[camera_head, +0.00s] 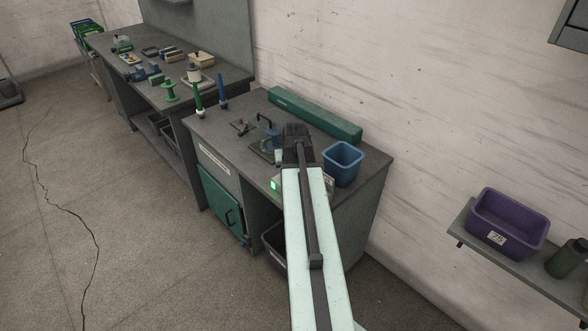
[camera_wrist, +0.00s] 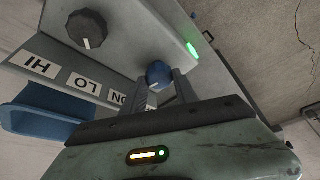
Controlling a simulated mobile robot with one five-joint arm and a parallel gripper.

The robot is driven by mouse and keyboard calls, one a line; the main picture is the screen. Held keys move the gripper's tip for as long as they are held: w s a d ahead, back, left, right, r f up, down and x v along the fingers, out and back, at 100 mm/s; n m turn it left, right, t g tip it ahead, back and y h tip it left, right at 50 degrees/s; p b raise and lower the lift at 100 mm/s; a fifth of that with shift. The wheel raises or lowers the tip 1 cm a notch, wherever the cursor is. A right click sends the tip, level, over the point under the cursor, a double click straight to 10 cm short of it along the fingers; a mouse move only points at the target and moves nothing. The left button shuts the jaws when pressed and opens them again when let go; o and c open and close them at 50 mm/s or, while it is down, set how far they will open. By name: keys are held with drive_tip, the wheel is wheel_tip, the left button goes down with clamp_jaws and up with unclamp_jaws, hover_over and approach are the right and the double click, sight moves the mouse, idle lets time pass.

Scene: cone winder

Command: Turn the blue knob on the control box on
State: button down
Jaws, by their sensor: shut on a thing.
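The control box (camera_wrist: 125,45) is a grey box that fills the top of the wrist view, seen upside down. The round blue knob (camera_wrist: 158,74) sits on its face, with a pale mark at its lower edge. My gripper (camera_wrist: 158,86) has its two dark fingers on either side of the blue knob, shut on it. A lit green lamp (camera_wrist: 192,52) is beside the knob. A dark grey knob (camera_wrist: 87,29) with a white mark is at upper left. Labels reading HI, LO and a partly hidden ON are below. In the head view my arm hides most of the box.
A blue bin (camera_head: 343,163) stands on the bench right of my arm. A long green case (camera_head: 315,113) lies along the wall. Dark fixtures (camera_head: 262,148) and upright green and blue posts (camera_head: 197,98) stand to the left. A purple bin (camera_head: 508,218) is on a shelf at right.

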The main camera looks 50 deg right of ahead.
drive_tip(key=shift+w+m+g+h, duration=0.1)
drive_tip(key=shift+m+g+h, duration=0.2)
drive_tip(key=shift+m, duration=0.8)
drive_tip(key=shift+m+g+h, duration=0.3)
drive_tip(key=shift+m, duration=0.8)
drive_tip(key=c, duration=0.9)
unclamp_jaws()
drive_tip(key=shift+d+f, duration=0.1)
drive_tip(key=shift+c, duration=0.2)
drive_tip(key=p+v, duration=0.7)
drive_tip(key=v, duration=0.1)
